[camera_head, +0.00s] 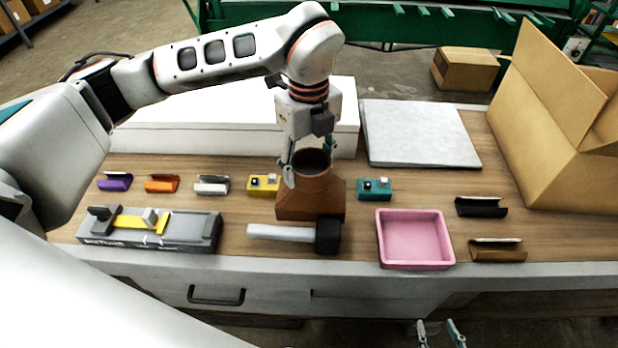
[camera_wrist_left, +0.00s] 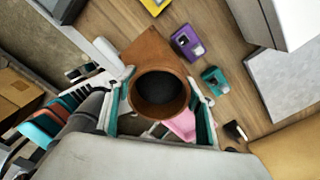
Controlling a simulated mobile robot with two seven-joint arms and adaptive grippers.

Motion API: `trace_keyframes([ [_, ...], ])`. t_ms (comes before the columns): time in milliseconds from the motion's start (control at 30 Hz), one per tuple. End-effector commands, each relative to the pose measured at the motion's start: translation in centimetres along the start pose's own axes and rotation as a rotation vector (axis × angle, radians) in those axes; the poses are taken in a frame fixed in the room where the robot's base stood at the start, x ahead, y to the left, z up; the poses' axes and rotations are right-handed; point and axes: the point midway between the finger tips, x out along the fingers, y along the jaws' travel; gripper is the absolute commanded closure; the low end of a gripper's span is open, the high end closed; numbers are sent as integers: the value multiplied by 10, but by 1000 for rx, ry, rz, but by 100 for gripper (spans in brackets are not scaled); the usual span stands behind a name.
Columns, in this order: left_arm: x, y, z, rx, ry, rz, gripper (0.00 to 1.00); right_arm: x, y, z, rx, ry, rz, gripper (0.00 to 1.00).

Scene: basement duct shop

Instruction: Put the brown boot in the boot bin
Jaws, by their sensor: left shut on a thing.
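The brown boot (camera_head: 310,200), a duct fitting with a round collar on a flared rectangular base, stands upright near the middle of the bench. My left gripper (camera_head: 308,168) is shut on it from above, fingers at the collar. In the left wrist view the open collar of the boot (camera_wrist_left: 160,93) sits between the fingers. I cannot tell whether its base touches the bench. A pink open tray (camera_head: 413,262) lies to its right at the front; no label shows which container is the boot bin. My right gripper (camera_head: 440,333) is at the bottom edge, fingertips apart and empty.
A mallet (camera_head: 280,232) lies just in front of the boot. Yellow (camera_head: 263,191) and teal (camera_head: 375,194) devices flank it; a purple device (camera_wrist_left: 187,43) shows in the wrist view. A large open cardboard box (camera_head: 550,130) stands right. A grey slab (camera_head: 420,135) lies behind.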

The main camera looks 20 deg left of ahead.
Motion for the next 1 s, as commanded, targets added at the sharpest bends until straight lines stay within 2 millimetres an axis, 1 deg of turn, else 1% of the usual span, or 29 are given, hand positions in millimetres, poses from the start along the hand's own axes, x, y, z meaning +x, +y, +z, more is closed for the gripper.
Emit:
trace_keyframes([
  [233, 16, 0, -1, 1, 1, 1, 93, -1, 0, -1, 0, 0, 0, 60],
  [400, 39, 1, -1, 1, 3, 3, 94, -2, 0, -3, 0, 0, 0, 60],
  [467, 45, 0, -1, 1, 1, 1, 93, -2, 0, -3, 0, 0, 0, 60],
  [667, 47, 0, 0, 1, 0, 0, 93, -2, 0, -3, 0, -1, 0, 60],
  [700, 47, 0, 0, 1, 0, 0, 38, -2, 0, -3, 0, -1, 0, 60],
  [733, 47, 0, 0, 1, 0, 0, 31, -2, 0, -3, 0, -1, 0, 60],
  [767, 47, 0, 0, 1, 0, 0, 29, -2, 0, -3, 0, -1, 0, 60],
  [1000, 47, 0, 0, 1, 0, 0, 29, -2, 0, -3, 0, -1, 0, 60],
])
